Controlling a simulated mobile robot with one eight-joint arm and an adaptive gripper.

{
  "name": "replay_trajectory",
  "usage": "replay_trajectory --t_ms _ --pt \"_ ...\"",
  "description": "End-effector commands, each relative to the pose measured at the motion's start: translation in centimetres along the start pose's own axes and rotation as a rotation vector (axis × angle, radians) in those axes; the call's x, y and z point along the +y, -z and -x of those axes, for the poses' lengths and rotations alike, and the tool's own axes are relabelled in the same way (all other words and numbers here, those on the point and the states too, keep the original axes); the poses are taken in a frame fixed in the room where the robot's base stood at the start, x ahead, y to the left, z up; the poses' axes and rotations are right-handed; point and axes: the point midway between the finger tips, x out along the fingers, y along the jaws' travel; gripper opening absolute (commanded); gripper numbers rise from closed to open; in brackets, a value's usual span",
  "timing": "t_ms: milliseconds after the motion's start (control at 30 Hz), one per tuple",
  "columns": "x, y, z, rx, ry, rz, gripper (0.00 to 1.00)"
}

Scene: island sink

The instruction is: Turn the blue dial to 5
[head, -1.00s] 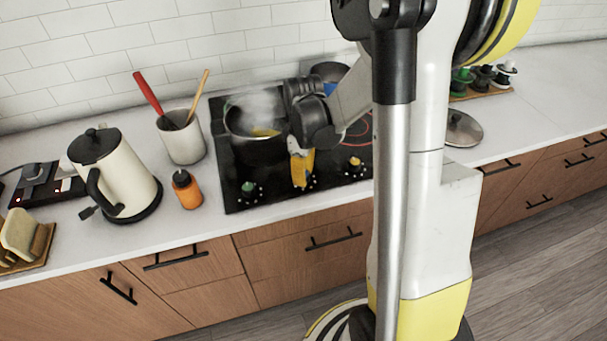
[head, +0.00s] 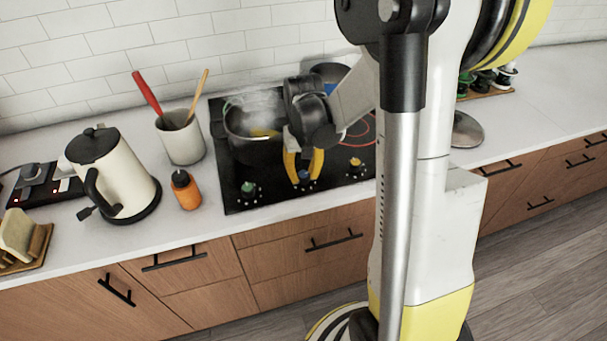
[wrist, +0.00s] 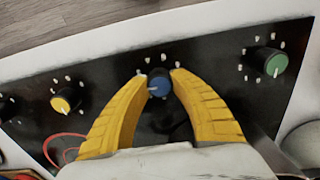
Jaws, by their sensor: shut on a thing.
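The blue dial (wrist: 159,86) sits on the black front strip of the cooktop, between a yellow dial (wrist: 66,101) and a green dial (wrist: 270,62) in the wrist view. My gripper (wrist: 159,74) has its two yellow fingers around the blue dial, one fingertip on each side, shut on it. In the head view the blue dial (head: 304,175) shows small and partly covered between the fingers of my gripper (head: 303,180). White marks ring the dial, but the number it points to cannot be read.
A steaming pot (head: 245,133) stands on the cooktop (head: 236,190) behind the green dial. A pan with something blue is at the back, partly hidden by my arm. An orange bottle (head: 186,192), a kettle (head: 115,175) and a utensil crock (head: 182,142) stand to the left.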

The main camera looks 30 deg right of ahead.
Motion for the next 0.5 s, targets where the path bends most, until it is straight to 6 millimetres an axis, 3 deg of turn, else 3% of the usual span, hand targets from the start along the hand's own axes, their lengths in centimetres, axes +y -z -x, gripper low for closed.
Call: replay_trajectory --t_ms 500 --pt "0.0 0.01 -0.02 0.0 0.0 -0.487 0.0"
